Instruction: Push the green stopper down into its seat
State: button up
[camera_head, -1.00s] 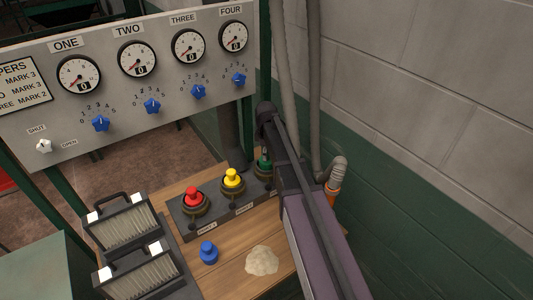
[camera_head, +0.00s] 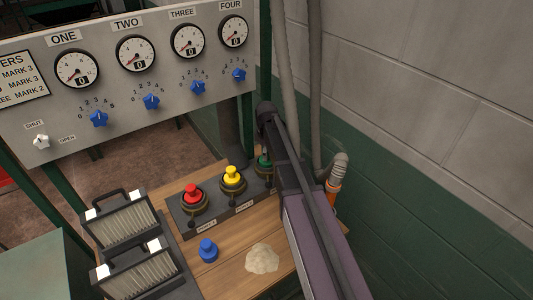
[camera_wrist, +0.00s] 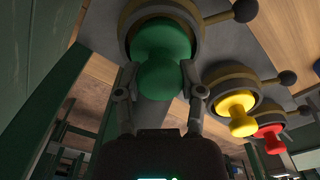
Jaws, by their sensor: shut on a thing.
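The green stopper (camera_wrist: 163,42) fills the upper middle of the wrist view, with its wide part inside a dark ring seat (camera_wrist: 201,38). I cannot tell how deep it sits. My gripper (camera_wrist: 160,80) has one finger on each side of the stopper's narrower knob and is shut on it. In the head view only a small part of the green stopper (camera_head: 264,163) shows at the right end of the block (camera_head: 219,219). My arm hides the rest of it there, along with the fingertips.
A yellow stopper (camera_head: 232,177) and a red stopper (camera_head: 192,194) stand in seats along the same block. A blue stopper (camera_head: 208,250) and a pale lump (camera_head: 262,258) lie in front. Grey hoses (camera_head: 315,80) and a wall (camera_head: 420,90) are close on the right.

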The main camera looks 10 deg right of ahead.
jog(key=shift+f+b, duration=0.35)
jog(key=shift+f, duration=0.05)
jog(key=o, duration=1.3)
jog(key=shift+c, duration=0.2)
jog(key=shift+r, duration=0.2)
